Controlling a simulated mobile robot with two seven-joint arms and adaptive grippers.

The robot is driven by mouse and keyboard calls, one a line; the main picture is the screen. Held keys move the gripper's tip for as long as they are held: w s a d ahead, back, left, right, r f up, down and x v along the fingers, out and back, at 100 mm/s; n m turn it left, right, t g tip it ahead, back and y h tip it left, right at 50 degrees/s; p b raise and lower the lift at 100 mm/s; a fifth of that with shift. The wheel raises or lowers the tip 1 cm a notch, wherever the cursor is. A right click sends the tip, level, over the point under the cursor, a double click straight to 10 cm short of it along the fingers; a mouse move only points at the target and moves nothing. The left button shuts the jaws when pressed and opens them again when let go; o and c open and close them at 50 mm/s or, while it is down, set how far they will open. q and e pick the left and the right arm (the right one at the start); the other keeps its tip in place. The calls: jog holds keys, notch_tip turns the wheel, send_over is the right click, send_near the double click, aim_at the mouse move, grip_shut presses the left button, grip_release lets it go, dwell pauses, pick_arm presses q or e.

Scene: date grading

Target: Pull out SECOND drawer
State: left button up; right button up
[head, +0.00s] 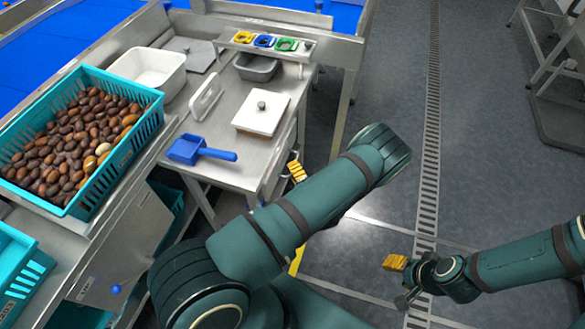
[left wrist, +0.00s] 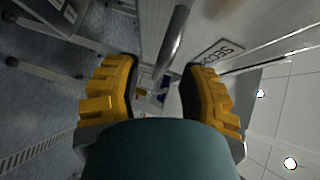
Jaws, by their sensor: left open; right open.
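In the left wrist view, a pale drawer front (left wrist: 228,25) carries a label (left wrist: 220,52) of which "SECO" can be read, partly hidden by a finger. A grey metal bar handle (left wrist: 174,45) stands off beside it. My left gripper (left wrist: 157,78) is open, its yellow fingers on either side of the handle's near end, with visible gaps. In the head view, my left gripper (head: 296,171) is at the bench's right side, mostly hidden behind my arm, and the drawer fronts are hidden. My right gripper (head: 399,279) is open and empty over the floor at the right.
The steel bench (head: 232,172) holds a blue scoop (head: 190,150), a lidded white box (head: 260,112), a grey tray (head: 257,68) and a white basin (head: 150,70). A teal crate (head: 150,124) of dates stands left.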

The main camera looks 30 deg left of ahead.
pick_arm(q)
jog(key=shift+x, duration=1.2)
jog(key=shift+r, duration=0.1)
grip_shut()
